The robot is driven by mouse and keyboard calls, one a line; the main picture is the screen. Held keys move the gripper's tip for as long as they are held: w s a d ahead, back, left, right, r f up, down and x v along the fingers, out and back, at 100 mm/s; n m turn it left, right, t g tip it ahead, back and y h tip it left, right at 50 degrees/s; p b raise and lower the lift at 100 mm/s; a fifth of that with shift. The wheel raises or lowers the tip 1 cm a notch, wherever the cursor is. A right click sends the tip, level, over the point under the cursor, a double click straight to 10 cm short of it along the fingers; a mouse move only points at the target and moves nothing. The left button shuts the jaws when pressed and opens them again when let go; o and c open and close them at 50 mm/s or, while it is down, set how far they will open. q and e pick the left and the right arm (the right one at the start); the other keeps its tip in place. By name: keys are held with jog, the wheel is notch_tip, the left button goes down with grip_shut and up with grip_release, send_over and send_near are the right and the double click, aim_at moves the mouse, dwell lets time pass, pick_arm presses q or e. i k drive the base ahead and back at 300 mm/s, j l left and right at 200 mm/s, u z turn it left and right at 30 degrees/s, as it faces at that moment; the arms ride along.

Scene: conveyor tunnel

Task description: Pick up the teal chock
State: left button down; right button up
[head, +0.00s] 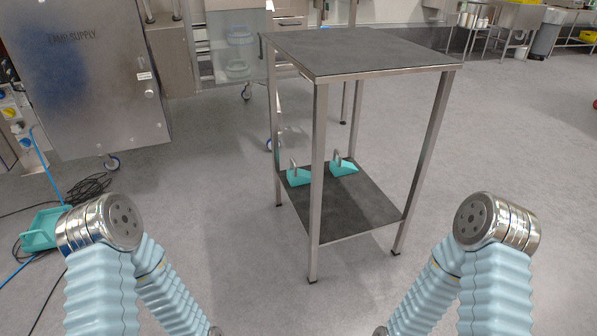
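Two teal chocks stand on the lower shelf of a metal table in the head view. One teal chock (298,178) is near the shelf's left edge, partly beside the front leg. The other teal chock (345,169) is a little to the right and further back. Each is wedge-shaped with a grey upright handle. Both of my arms show at the bottom left and bottom right, bent, with the forearms running down out of the picture. Neither gripper is in view, and nothing touches the chocks.
The table has a dark top (360,50), a dark lower shelf (365,207) and thin metal legs. A steel cabinet (85,75) stands at the left. A teal container (42,230), dark cables (90,187) and a blue hose lie on the floor at left. Floor right of the table is clear.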

aim_at(296, 177)
jog(key=i+j+u, duration=0.1)
jog(key=u, duration=0.25)
jog(key=i+u, duration=0.5)
jog(key=u, duration=0.25)
jog(key=i+j+u, duration=0.15)
jog(key=i+u, duration=0.3)
jog(key=i, duration=0.45)
